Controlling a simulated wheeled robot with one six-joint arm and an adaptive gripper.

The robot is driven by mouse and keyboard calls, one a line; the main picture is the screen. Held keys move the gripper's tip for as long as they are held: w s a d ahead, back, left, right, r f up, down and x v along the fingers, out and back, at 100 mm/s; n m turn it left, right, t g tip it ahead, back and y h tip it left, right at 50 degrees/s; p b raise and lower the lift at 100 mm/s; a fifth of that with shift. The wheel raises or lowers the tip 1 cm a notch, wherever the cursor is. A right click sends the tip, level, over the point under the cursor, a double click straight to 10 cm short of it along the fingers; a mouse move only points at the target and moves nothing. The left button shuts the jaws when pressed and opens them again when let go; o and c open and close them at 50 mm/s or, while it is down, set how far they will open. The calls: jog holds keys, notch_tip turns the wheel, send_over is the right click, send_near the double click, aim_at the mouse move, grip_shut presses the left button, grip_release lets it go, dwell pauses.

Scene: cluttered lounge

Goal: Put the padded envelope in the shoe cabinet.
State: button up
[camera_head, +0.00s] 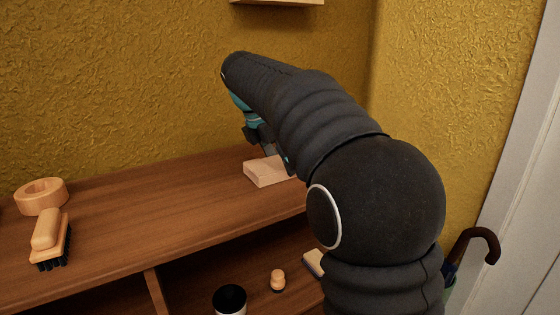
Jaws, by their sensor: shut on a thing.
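The shoe cabinet (150,210) is a brown wooden unit along the wall, with a long top and open compartments below its front edge. My gripper (272,154) is above the right part of the top, pointing down and partly hidden behind my arm. Its fingers are shut on a pale tan, flat, block-like thing (266,173), which I take to be the padded envelope. Its right end is hidden by my arm. It is at or just above the cabinet top; I cannot tell whether it touches.
A wooden ring (41,196) and a dark-bristled brush (50,239) are on the top at left. A dark-topped cup (230,299), a small wooden peg (278,280) and a pale item (313,263) are in the lower compartment. An umbrella handle (483,236) stands at right. The top's middle is clear.

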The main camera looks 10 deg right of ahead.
jog(key=o, duration=1)
jog(key=p+v, duration=0.3)
jog(key=v, duration=0.9)
jog(key=shift+d+r, duration=0.1)
jog(key=shift+r, duration=0.05)
jog(key=s+d+f+m+t+y, duration=0.2)
jog(key=s+f+m, duration=0.8)
jog(key=s, duration=0.4)
jog(key=s+d+f+m+t+y, duration=0.2)
jog(key=s+f+m, duration=0.9)
jog(key=s, duration=0.3)
jog(key=shift+s+d+f+m, duration=0.25)
jog(key=shift+f+m, duration=0.05)
jog(key=shift+f, duration=0.05)
